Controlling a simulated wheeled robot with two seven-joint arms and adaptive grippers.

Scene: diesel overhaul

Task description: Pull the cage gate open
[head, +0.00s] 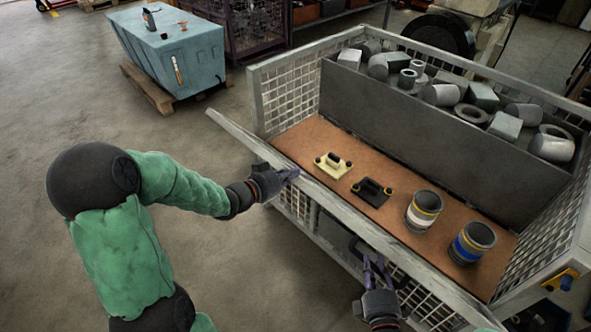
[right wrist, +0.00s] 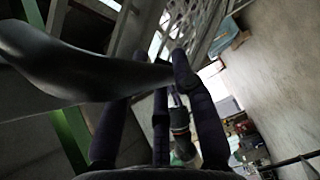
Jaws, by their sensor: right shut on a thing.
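The wire-mesh cage (head: 290,92) stands on the right of the head view. A long pale rail (head: 335,203) runs along its front, and its left end extends past the corner post. Mesh panels show below the rail; I cannot tell whether the gate stands ajar. My right gripper (head: 376,268) is at the cage front, beside a dark handle (head: 362,252). In the right wrist view its purple fingers are around a dark curved bar (right wrist: 85,75). My left gripper (head: 289,174) is at the rail's outer side; its fingertips are too small to judge.
On the cage's brown floor (head: 300,140) are a cream tool (head: 332,165), a black tool (head: 371,191) and two banded cylinders (head: 424,211) (head: 471,242). A grey bin (head: 400,125) of metal parts stands behind. A blue crate (head: 175,55) on a pallet is back left. Floor at left is clear.

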